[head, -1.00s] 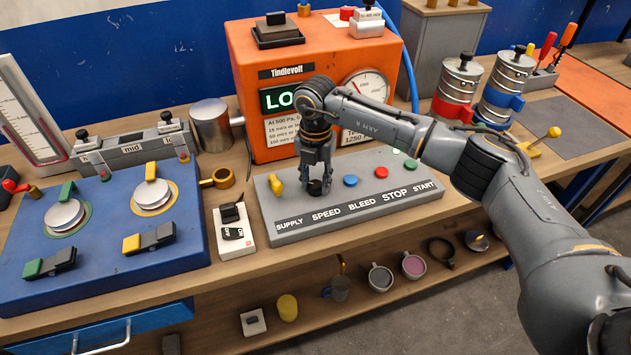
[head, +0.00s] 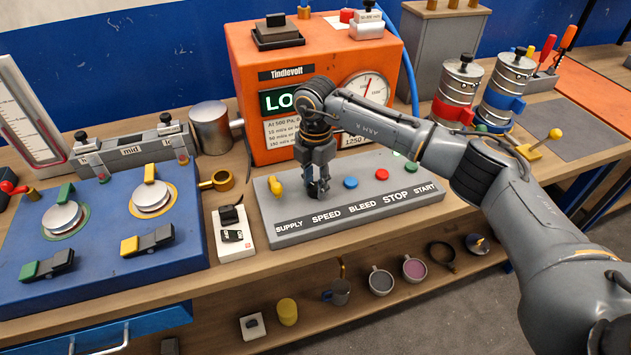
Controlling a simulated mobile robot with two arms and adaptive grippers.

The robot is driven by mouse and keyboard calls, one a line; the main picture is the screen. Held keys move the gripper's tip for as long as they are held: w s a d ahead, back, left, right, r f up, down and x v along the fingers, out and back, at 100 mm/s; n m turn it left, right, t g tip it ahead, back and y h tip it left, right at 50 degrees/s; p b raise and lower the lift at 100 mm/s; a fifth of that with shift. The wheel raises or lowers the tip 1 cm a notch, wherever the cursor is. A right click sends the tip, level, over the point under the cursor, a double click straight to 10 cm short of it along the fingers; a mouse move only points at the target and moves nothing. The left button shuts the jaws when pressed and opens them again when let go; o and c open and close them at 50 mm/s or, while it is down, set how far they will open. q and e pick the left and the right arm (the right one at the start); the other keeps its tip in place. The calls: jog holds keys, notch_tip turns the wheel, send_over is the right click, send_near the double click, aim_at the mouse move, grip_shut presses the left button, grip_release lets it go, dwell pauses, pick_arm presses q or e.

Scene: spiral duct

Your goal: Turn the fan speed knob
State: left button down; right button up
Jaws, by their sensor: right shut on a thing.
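A grey control panel (head: 372,212) on the bench carries the labels SUPPLY, SPEED, BLEED, STOP and START. My right gripper (head: 317,192) points down at the SPEED position and is shut on the dark speed knob (head: 315,189), which its fingers mostly hide. The yellow supply handle (head: 276,186) stands just left of it. The blue bleed button (head: 350,183) is just right of it. The orange Tindlevolt box (head: 243,107) behind has a round dial (head: 366,92) with a red needle, partly covered by my arm. My left gripper is out of view.
A small white switch box (head: 232,236) stands left of the panel, beside a blue panel (head: 110,225) with silver discs. The red stop button (head: 382,174) is right of the blue one. Red and blue banded cylinders (head: 459,92) stand at the right rear.

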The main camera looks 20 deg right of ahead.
aim_at(316, 187)
jog(key=shift+r, duration=0.1)
jog(key=o, duration=1.2)
jog(key=shift+c, duration=0.2)
notch_tip(316, 187, up, 12)
